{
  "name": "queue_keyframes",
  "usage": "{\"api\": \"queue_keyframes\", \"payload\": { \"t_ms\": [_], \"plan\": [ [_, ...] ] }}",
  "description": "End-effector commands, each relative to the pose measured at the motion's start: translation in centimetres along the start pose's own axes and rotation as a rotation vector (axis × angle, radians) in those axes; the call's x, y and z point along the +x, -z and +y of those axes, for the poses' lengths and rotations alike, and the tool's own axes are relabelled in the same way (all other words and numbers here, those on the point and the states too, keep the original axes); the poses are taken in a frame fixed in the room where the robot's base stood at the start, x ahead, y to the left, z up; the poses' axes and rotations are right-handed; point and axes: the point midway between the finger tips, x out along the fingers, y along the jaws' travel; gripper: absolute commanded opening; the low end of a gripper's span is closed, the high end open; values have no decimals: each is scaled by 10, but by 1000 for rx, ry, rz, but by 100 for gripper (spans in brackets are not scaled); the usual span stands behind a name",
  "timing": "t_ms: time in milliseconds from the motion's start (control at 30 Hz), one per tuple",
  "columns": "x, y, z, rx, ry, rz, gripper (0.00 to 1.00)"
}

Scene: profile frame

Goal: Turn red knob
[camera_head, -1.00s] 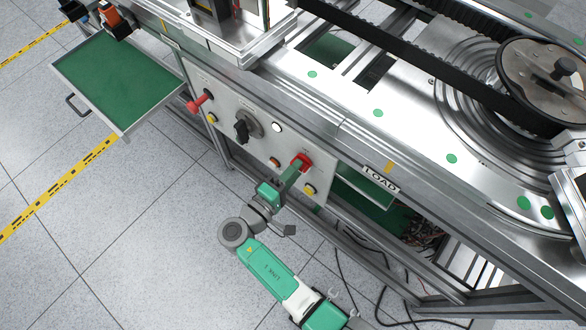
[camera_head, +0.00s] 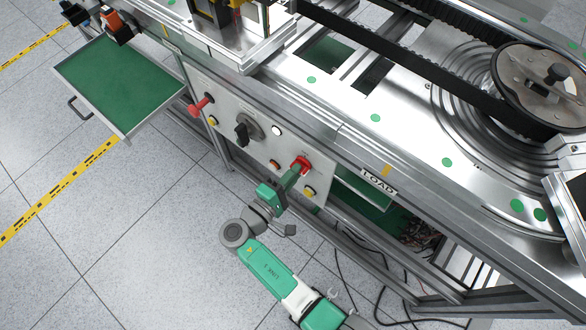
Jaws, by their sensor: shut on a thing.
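The red knob (camera_head: 302,164) sits on the right part of the grey control panel (camera_head: 225,104) on the machine's front. My gripper (camera_head: 295,170) reaches it from below left and is shut on it. The fingers hide part of the knob, so its exact angle cannot be told.
A black rotary switch (camera_head: 242,133), a white button (camera_head: 277,130) and yellow buttons (camera_head: 310,190) are on the same panel. A green tray (camera_head: 118,85) juts out at left. Cables (camera_head: 345,265) lie on the floor below right. The floor at lower left is clear.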

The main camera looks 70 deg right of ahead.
Motion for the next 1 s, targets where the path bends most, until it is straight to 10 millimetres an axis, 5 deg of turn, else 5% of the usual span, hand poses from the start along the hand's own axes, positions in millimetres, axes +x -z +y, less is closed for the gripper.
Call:
{"api": "queue_keyframes", "payload": {
  "t_ms": [1000],
  "plan": [
    [0,0,2,-961,2,2,0]
  ]
}}
